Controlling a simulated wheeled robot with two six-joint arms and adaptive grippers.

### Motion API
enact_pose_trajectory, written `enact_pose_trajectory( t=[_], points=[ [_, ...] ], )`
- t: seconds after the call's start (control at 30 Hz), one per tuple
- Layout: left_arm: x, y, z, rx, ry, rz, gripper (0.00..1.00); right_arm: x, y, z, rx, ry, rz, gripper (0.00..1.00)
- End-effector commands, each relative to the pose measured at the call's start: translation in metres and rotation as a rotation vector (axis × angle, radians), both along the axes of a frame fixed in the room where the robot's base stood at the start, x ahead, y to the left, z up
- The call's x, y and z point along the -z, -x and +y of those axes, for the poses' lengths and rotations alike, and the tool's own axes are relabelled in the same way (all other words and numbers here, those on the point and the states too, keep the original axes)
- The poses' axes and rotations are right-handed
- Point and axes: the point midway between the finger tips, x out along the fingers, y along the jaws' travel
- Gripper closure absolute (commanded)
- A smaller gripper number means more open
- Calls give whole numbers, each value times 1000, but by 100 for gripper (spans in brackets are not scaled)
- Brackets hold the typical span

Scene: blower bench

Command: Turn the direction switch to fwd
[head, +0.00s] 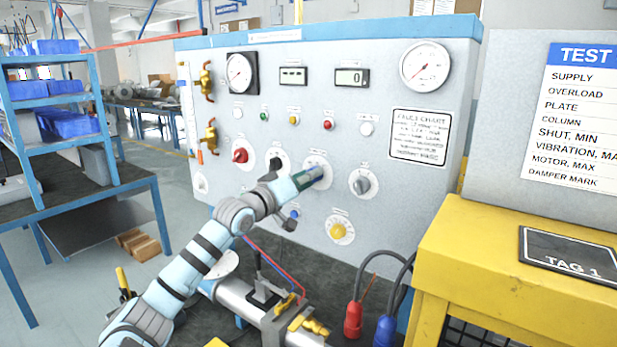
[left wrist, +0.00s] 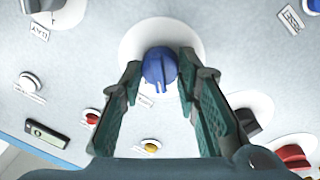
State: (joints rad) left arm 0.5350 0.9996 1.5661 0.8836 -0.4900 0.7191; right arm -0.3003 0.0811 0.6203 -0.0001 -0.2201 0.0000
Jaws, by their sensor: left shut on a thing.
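A blue rotary knob (left wrist: 159,68) on a round white plate sits on the grey control panel (head: 405,205). My left gripper (head: 311,177) is at the panel face. Its green-padded fingers are on either side of the knob in the left wrist view (left wrist: 160,64), shut on it. A white pointer mark shows on the knob's face. In the head view the fingers cover most of the knob. The small labels around the knobs are too small to read, so I cannot tell its setting. My right gripper is not in view.
A red knob (head: 240,155), a black knob (head: 274,164), a grey knob (head: 361,184) and a yellow knob (head: 338,230) are close by. Gauges and two displays are above. Red and blue cable plugs (head: 353,319) stand below. A yellow stand (head: 470,260) is at right.

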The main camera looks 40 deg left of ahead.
Motion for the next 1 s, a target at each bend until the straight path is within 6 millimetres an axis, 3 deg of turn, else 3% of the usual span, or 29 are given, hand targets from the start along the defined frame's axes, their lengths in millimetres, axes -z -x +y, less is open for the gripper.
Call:
enact_pose_trajectory(
  t=[0.63, 0.67, 0.77, 1.0],
  points=[
    [-4, 0, 0, 0, 65, -17, 98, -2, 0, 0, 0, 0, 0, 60],
    [-4, 0, 0, 0, 65, -17, 69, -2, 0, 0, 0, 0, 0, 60],
    [-3, 0, 0, 0, 65, -15, 53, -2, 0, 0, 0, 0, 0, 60],
    [-2, 1, 1, -1, 66, -12, 50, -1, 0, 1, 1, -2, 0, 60]
  ],
)
